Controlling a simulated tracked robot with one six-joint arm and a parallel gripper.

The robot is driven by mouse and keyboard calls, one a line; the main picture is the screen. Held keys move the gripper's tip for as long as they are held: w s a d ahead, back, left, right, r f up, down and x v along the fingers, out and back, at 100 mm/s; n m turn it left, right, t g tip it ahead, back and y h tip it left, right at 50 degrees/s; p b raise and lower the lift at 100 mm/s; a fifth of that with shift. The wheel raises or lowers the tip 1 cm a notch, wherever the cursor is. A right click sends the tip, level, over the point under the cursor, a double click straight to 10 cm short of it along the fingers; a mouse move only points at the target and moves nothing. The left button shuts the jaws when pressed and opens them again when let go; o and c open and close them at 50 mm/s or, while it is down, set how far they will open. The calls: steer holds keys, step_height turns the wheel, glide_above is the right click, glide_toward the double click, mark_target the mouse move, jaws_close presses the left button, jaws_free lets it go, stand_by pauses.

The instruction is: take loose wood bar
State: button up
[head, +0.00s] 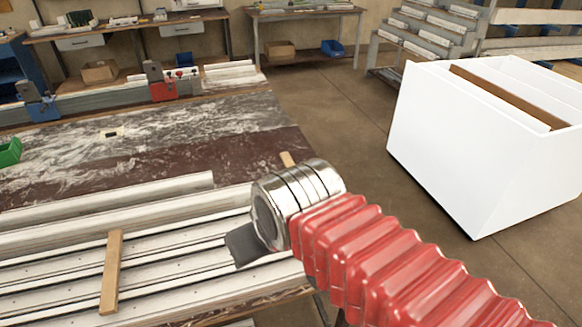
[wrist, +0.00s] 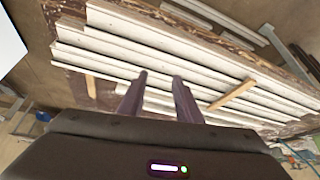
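A light wood bar (head: 112,272) lies crosswise over the pale profiles on the bench, at the left of the head view. In the wrist view a wood bar (wrist: 232,95) lies across the pale profiles, right of the fingers. A second short wood piece (head: 288,160) shows beyond my wrist near the bench's right edge, mostly hidden in the head view. In the wrist view a wood piece (wrist: 91,86) shows at the left. My gripper (head: 240,250) is above the profiles, right of the bar. Its two fingers (wrist: 161,77) are apart with nothing between them.
Long pale profiles (head: 200,240) cover the near bench. The dusty dark bench top (head: 210,130) behind them is mostly clear. Red (head: 162,88) and blue (head: 42,108) clamps stand at its back. A white box (head: 450,150) holding a brown board stands right, across open floor.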

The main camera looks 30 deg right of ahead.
steer(key=shift+w+a, duration=0.15)
steer(key=shift+w, duration=0.2)
